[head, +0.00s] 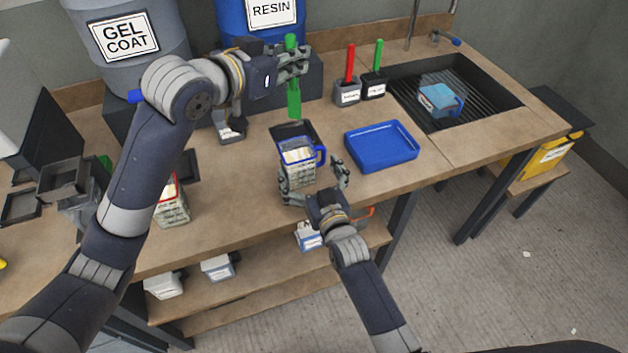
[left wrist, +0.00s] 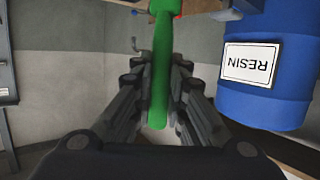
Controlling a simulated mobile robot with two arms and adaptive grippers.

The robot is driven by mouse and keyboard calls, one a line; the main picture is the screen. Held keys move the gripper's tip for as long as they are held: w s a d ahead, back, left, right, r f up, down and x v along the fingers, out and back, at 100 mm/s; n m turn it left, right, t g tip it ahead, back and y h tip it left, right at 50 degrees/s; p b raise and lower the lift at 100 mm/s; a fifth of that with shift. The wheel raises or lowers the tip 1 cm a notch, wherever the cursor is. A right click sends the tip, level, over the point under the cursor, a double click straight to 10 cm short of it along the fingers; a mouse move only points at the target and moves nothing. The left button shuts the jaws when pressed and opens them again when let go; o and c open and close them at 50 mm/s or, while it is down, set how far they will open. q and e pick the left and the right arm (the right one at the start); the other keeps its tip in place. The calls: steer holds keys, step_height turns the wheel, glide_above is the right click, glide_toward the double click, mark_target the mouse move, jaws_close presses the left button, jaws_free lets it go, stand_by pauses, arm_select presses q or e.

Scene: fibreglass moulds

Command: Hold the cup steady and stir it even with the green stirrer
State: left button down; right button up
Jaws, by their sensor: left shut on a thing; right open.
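The green stirrer (head: 294,103) hangs upright in my left gripper (head: 294,62), which is shut on it. Its broad lower end is near the dark pad (head: 285,130) behind the cup; I cannot tell its exact height. The left wrist view shows the stirrer (left wrist: 161,75) between the fingers of my left gripper (left wrist: 158,105). A clear cup (head: 299,157) with a blue rim, blue handle and white label stands at the front of the bench. My right gripper (head: 316,183) is open, its fingers on either side of the cup's lower part. The cup's base is partly hidden.
A blue tray (head: 382,147) lies right of the cup. Behind are holders with a red tool (head: 350,62) and another green tool (head: 378,54). A blue cup (head: 441,100) sits in the sink (head: 480,105). A red-rimmed container (head: 172,204) stands left. Resin (head: 270,10) and gel coat drums (head: 124,40) stand behind.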

steer(key=shift+w+a, duration=0.1)
steer(key=shift+w, duration=0.2)
steer(key=c, duration=1.1)
